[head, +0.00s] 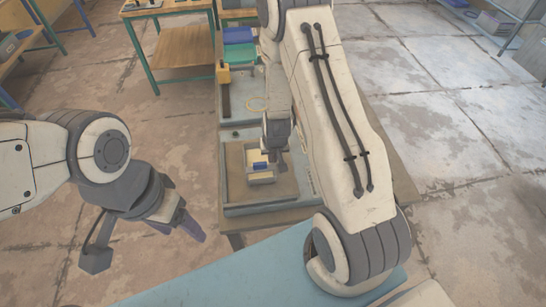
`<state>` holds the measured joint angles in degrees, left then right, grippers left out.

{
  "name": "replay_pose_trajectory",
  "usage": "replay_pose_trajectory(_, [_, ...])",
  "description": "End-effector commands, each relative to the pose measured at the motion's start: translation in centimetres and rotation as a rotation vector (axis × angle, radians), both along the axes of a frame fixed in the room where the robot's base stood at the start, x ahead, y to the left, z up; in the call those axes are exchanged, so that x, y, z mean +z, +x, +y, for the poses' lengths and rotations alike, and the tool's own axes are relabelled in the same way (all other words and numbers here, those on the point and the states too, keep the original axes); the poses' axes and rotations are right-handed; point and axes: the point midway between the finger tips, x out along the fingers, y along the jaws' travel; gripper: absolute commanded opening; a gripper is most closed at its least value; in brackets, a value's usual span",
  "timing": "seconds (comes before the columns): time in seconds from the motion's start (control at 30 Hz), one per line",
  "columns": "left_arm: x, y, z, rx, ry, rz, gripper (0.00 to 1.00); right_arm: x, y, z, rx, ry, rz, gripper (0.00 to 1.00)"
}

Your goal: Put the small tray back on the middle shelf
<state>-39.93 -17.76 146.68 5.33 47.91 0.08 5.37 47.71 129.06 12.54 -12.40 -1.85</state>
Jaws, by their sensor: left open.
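A small cream tray-like holder (262,180) with a blue piece in it sits on the brown inset bed of the bench in the middle; I cannot tell if it is the small tray. My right gripper (276,154) hangs just above it, small and partly hidden by its own arm; its jaw state is unclear. My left gripper (148,246) is open and empty over bare floor at the lower left. A shelf unit (480,22) with grey items stands at the far upper right. I cannot make out which shelf is the middle one.
Behind the holder on the bench are a blue bin (241,53), a green bin (238,35) and a yellow block (223,73). A wooden table (182,46) with green legs stands at the upper left. A light blue surface (250,275) lies in front. The floor at right is clear.

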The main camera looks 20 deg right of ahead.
Motion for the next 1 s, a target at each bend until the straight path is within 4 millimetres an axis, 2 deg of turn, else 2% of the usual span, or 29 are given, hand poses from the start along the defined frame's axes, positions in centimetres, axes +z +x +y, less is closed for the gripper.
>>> replay_pose_trajectory(0.13, [-0.4,0.0,0.0,0.000,0.000,0.000,0.67,-0.4,0.0,0.0,0.000,0.000,-0.001,0.00])
replay_pose_trajectory(0.2, [-0.3,0.0,0.0,0.000,0.000,0.000,0.67,-0.3,0.0,0.0,0.000,0.000,0.000,0.28])
replay_pose_trajectory(0.23, [-0.3,0.0,0.0,0.000,0.000,0.000,0.67,-0.3,0.0,0.0,0.000,0.000,0.000,0.35])
replay_pose_trajectory(0.53, [-0.2,0.0,0.0,0.000,0.000,0.000,0.67,-0.2,0.0,0.0,0.000,0.000,0.000,0.35])
replay_pose_trajectory(0.67, [0.1,0.0,0.0,0.000,0.000,0.000,0.67,0.5,-0.1,0.0,0.000,0.000,-0.001,0.35])
replay_pose_trajectory(0.83, [0.2,0.0,0.0,0.000,0.000,0.000,0.67,3.3,-0.7,0.2,-0.001,0.000,-0.004,0.35])
replay_pose_trajectory(1.0, [1.9,0.0,0.0,0.001,0.000,0.000,0.67,7.5,-1.7,0.5,0.000,0.000,-0.004,0.35])
